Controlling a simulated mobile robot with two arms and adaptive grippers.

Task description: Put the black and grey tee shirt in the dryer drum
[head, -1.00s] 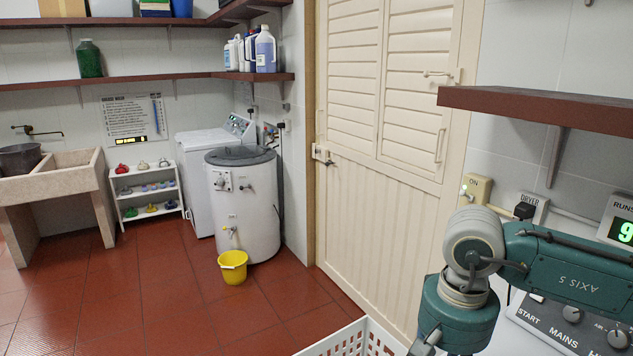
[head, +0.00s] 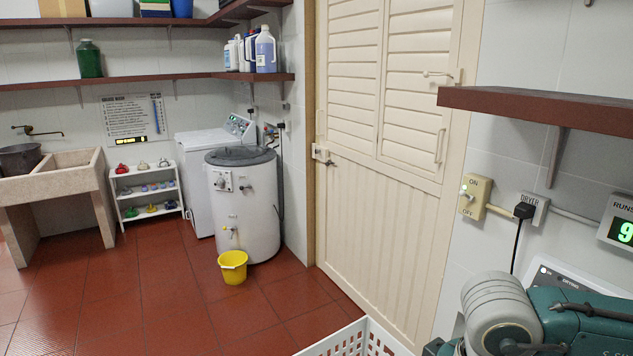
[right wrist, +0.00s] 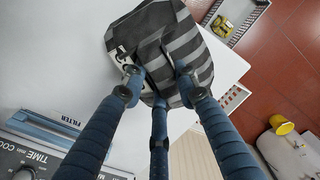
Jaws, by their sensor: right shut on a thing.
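The black and grey striped tee shirt (right wrist: 188,45) hangs bunched in the right wrist view. My right gripper (right wrist: 160,78) is shut on it, its blue fingers pressing into the cloth. The white dryer top (right wrist: 75,65) lies behind and beside the shirt, with a FILTER label and a control panel (right wrist: 35,160). I cannot tell whether the shirt touches it. In the head view only part of the dryer's panel (head: 545,272) shows, behind my right arm; the drum opening is not visible. My left gripper is not in view.
A white slotted basket (head: 345,340) stands at the front of the head view. A brown shelf (head: 540,108) juts out above the dryer area. A yellow bucket (head: 233,267) stands by the round washer (head: 255,205). The red floor at left is clear.

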